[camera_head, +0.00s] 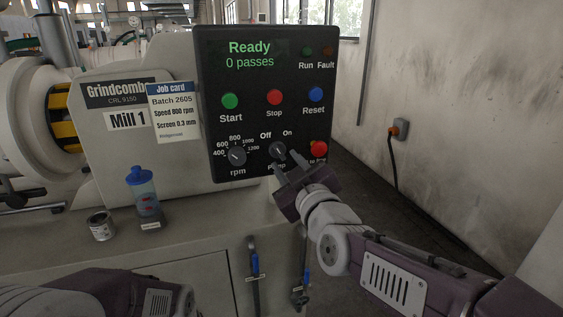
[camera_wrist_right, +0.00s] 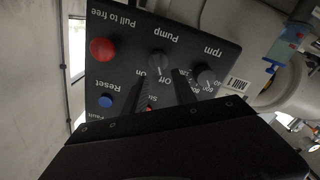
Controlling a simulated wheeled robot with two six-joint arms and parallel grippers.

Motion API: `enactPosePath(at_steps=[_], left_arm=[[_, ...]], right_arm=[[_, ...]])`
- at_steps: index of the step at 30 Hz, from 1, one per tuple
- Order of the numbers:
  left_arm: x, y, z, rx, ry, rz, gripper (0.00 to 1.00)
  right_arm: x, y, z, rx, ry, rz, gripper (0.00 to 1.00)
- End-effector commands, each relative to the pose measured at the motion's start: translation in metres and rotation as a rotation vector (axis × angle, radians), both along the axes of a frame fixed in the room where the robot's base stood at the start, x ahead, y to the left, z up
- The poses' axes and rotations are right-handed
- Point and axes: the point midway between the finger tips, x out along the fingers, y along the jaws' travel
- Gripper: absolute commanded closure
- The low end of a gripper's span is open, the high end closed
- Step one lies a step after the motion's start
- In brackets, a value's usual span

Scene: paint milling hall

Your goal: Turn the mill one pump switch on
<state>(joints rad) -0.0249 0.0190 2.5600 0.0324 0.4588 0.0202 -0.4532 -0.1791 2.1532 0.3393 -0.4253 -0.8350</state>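The mill one control panel (camera_head: 218,92) is black and shows "Ready, 0 passes". The pump switch (camera_head: 278,149) is a dark round knob low on the panel, under the words Off and On. In the right wrist view the pump switch (camera_wrist_right: 158,62) appears upside down, and its pale mark seems to point towards Off. My right gripper (camera_head: 286,160) is open in front of the panel, just below the pump switch. My left gripper is out of view.
The rpm knob (camera_head: 237,156) is left of the pump switch, and a red stop button (camera_head: 319,149) is to its right. Start, Stop and Reset buttons are above. A blue-lidded bottle (camera_head: 141,186) and a small can (camera_head: 101,226) stand on the ledge.

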Motion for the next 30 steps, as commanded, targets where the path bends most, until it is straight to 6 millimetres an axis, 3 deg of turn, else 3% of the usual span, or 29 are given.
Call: enactPosePath(at_steps=[3,7,17,21,30], left_arm=[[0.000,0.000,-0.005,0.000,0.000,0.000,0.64],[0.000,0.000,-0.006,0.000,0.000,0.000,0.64],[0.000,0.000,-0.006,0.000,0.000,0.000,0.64],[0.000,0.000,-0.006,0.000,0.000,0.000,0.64],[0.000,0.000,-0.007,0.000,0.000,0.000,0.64]], right_arm=[[0.024,0.007,-0.002,0.000,0.000,-0.001,0.67],[0.042,0.013,-0.001,0.001,0.001,-0.001,0.67],[0.049,0.016,0.000,0.000,0.000,0.000,0.67],[0.049,0.015,0.000,0.001,0.000,0.000,1.00],[0.049,0.015,0.000,0.012,0.003,-0.001,1.00]])
